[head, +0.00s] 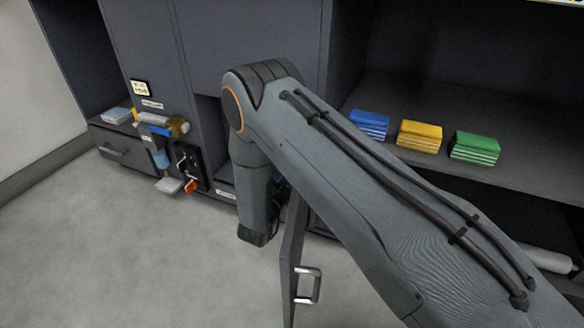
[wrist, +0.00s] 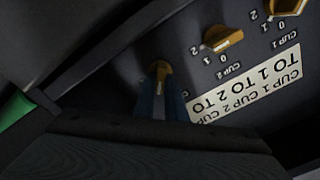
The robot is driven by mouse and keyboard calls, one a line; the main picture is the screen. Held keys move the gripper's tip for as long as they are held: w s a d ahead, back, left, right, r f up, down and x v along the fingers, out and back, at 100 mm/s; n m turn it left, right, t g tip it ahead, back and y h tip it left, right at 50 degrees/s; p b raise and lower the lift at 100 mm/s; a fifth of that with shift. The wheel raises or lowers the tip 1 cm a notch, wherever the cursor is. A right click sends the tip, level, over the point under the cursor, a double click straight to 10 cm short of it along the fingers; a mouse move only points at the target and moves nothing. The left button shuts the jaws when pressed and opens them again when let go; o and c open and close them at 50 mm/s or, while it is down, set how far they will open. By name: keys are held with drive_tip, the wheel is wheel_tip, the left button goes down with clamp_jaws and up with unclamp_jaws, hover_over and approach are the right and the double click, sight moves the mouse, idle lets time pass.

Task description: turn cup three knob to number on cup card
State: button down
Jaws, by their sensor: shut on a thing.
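In the wrist view a row of orange-yellow knobs sits on a dark panel, seen upside down. The cup 1 knob (wrist: 286,7) is at the top right and the cup 2 knob (wrist: 222,38) is left of it. The third knob (wrist: 160,69), farther along the row, is between the tips of my gripper (wrist: 161,92), which is shut on it. Its own label and numbers are mostly hidden by my gripper. The cream cup card (wrist: 250,95) shows upside-down lines of "CUP" and "TO" with numbers; its cup three entry is covered. In the head view my gripper is hidden.
A green thing (wrist: 16,112) shows at the left of the wrist view. In the head view, blue (head: 369,124), yellow (head: 419,136) and green (head: 475,148) blocks sit on a shelf. An open door with a handle (head: 307,286) stands below my arm. The floor at left is clear.

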drive_tip(key=m+p, duration=0.4)
drive_tip(key=m, duration=0.1)
drive_tip(key=shift+s+m+p, duration=0.1)
drive_tip(key=shift+m+p, duration=0.2)
drive_tip(key=shift+p, duration=0.05)
drive_tip(key=shift+f+m+p, duration=0.2)
drive_tip(key=shift+m+p, duration=1.25)
drive_tip(key=shift+m, duration=0.65)
drive_tip(key=c, duration=1.8)
unclamp_jaws()
drive_tip(key=p+v, duration=0.2)
drive_tip(key=v, duration=0.5)
drive_tip(key=shift+s+p, duration=0.35)
drive_tip(key=shift+a, duration=0.1)
